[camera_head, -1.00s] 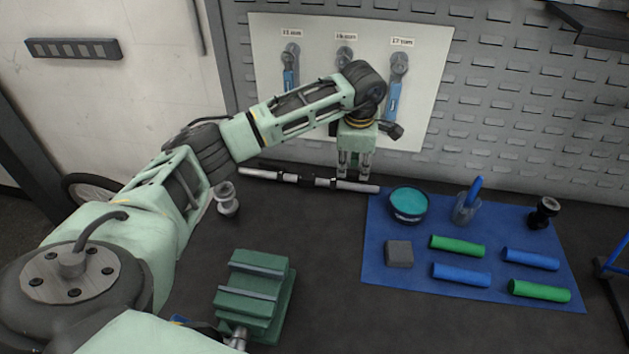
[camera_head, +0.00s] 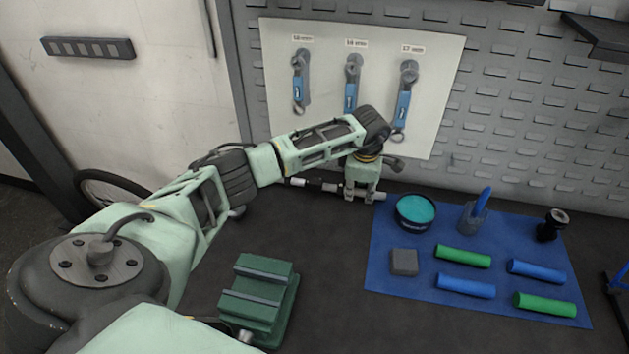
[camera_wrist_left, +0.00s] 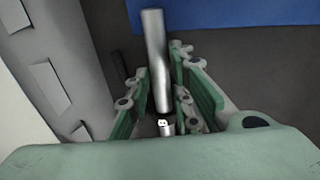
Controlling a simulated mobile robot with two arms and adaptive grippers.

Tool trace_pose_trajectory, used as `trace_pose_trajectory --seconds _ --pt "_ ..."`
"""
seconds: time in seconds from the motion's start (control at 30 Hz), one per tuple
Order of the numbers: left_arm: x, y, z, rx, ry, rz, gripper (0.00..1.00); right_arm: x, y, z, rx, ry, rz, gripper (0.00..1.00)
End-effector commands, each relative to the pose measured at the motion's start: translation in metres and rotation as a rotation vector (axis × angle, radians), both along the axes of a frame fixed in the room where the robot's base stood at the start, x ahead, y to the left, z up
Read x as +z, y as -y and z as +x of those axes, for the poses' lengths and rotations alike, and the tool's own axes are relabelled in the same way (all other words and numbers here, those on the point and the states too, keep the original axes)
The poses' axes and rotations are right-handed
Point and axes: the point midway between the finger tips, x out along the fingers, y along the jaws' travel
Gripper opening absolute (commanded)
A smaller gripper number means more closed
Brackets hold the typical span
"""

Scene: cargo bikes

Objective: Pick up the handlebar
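The handlebar is a thin silver and black bar (camera_head: 324,186) lying near the back of the dark bench, left of the blue mat. My left gripper (camera_head: 361,194) is down at the bar's right part, fingers pointing at the bench. In the left wrist view the bar (camera_wrist_left: 156,60) runs between the two green fingers (camera_wrist_left: 160,105), with small gaps showing on both sides, so the gripper looks open around it. My right gripper is not in view.
A green vise (camera_head: 258,290) stands at the front. The blue mat (camera_head: 400,285) holds a teal-topped tin (camera_head: 415,211), a grey block (camera_head: 404,262), a cup (camera_head: 473,217) and several green and blue grips. Wrenches hang on the white board (camera_head: 432,130) behind. Bare bench lies between vise and mat.

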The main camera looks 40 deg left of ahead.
Motion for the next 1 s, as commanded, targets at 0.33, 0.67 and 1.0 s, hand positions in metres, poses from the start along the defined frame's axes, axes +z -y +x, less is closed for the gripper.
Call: trace_pose_trajectory --seconds 0.33,0.67,1.0 --pt "-0.0007 -0.0003 0.0001 0.000 0.001 0.000 0.19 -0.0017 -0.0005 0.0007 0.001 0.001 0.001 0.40" --pt "-0.0005 -0.0002 0.0000 0.000 0.000 0.000 0.00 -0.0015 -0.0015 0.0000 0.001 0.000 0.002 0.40" --pt "0.0010 -0.0002 0.0002 0.000 0.001 0.000 0.00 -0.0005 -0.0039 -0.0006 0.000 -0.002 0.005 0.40"
